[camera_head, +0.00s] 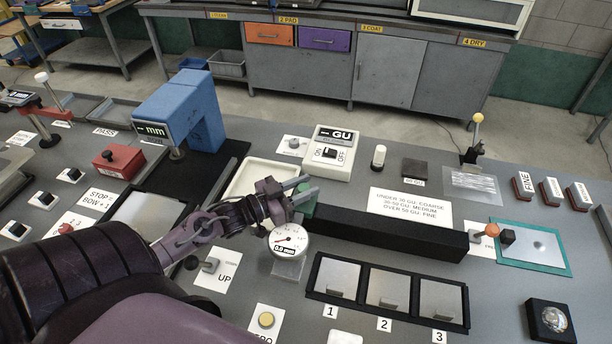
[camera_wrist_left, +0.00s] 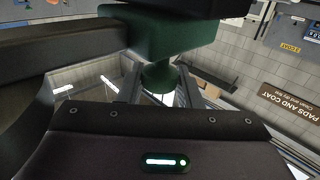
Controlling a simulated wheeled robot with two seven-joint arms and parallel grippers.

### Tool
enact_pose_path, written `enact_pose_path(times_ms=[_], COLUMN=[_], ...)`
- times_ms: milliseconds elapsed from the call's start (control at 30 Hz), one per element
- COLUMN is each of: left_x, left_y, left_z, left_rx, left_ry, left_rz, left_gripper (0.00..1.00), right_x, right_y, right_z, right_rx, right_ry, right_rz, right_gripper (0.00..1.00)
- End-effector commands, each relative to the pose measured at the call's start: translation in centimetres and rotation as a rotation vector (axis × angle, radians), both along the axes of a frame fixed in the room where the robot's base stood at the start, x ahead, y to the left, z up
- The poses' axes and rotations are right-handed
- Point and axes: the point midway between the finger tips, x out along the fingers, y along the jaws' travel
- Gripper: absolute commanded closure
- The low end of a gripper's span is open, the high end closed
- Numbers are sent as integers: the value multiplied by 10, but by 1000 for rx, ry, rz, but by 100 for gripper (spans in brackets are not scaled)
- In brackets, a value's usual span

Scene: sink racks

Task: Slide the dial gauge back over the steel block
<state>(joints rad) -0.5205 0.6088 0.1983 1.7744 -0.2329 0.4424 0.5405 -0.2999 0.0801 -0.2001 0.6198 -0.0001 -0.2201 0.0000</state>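The dial gauge (camera_head: 289,241) is a round white dial with a red needle and a "0.0 mm" label. It hangs at the left end of a long black rail (camera_head: 400,232), below a green carriage (camera_head: 309,209). My left gripper (camera_head: 301,191) is at this carriage. In the left wrist view a green post (camera_wrist_left: 160,76) stands between my left fingers (camera_wrist_left: 160,92); whether they press on it I cannot tell. A small grey metal piece (camera_head: 288,269) lies just below the dial; I cannot tell whether it is the steel block. My right gripper is not in view.
Three numbered plates in a black tray (camera_head: 388,308) lie in front of the rail. An orange-knobbed lever (camera_head: 486,230) and a teal-edged plate (camera_head: 535,247) are at its right end. A blue "mm" gauge (camera_head: 180,110) and a shallow white tray (camera_head: 262,180) stand behind my left arm.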

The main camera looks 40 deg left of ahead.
Motion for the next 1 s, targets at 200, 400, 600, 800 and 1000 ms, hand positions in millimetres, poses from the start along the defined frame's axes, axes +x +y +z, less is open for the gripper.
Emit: enact_pose_path(times_ms=[200,400,600,800,1000], left_x=[0,0,-16,-46,-68], left_y=[2,1,8,20,30], left_z=[0,0,-3,-4,-2], left_rx=[3,2,2,2,1], left_ry=[1,1,4,5,2], left_rz=[4,2,3,4,5], left_gripper=[49,49,49,49,49], right_x=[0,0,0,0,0], right_y=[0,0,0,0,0], right_z=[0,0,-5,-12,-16], right_rx=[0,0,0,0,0], right_ry=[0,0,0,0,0], right_rz=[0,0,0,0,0], right_gripper=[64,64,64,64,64])
